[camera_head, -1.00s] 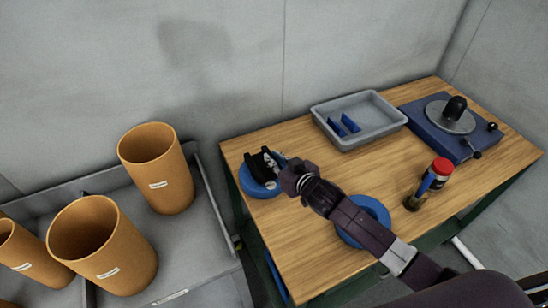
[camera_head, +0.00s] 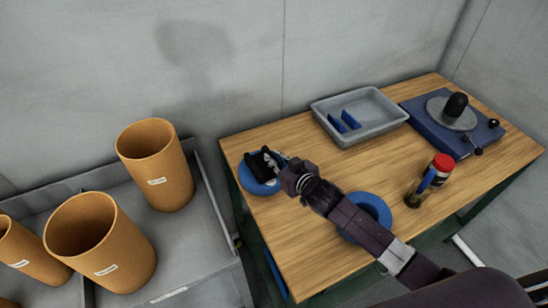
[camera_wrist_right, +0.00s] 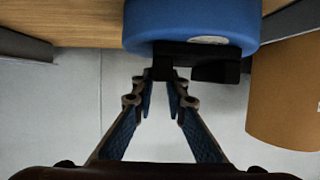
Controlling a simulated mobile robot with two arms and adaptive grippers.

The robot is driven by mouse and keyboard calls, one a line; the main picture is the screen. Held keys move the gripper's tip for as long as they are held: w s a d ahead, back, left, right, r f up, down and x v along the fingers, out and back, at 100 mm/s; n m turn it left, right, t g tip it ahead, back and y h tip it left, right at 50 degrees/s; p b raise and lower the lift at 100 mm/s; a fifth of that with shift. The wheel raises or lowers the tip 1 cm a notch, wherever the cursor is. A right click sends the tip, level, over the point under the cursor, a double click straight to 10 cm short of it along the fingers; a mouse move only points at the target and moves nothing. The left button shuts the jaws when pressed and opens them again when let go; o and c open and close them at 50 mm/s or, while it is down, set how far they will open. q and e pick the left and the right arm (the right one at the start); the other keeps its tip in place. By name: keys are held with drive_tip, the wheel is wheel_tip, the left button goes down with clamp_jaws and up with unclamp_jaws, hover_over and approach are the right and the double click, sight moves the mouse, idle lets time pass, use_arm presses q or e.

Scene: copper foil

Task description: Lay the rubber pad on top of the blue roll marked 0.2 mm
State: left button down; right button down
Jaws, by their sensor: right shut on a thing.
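My right gripper (camera_head: 279,163) is shut on a black slab, the rubber pad (camera_head: 259,164), at the table's left end. The pad is over a blue roll (camera_head: 256,184) and hides part of its top; I cannot tell whether they touch. In the right wrist view, the fingertips (camera_wrist_right: 171,76) close on the dark pad (camera_wrist_right: 215,69), in front of the blue roll (camera_wrist_right: 185,22). A pale label shows on that roll but is unreadable. A second blue roll (camera_head: 378,205) lies partly under my right forearm in the picture. My left gripper is out of view.
A grey tray (camera_head: 376,127) with blue pieces stands at the back of the wooden table (camera_head: 300,240). A blue device (camera_head: 440,127) with a round plate is at the right. A red-capped bottle (camera_head: 441,168) stands in front of it. Orange bins (camera_head: 157,170) stand left.

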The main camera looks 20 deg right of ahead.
drive_tip(key=c, duration=1.8)
unclamp_jaws()
drive_tip(key=shift+c, duration=0.2)
drive_tip(key=shift+f, duration=0.1)
drive_tip(key=shift+s, duration=0.15)
drive_tip(key=v, duration=1.1)
drive_tip(key=shift+s+r, duration=0.2)
drive_tip(key=shift+s, duration=0.15)
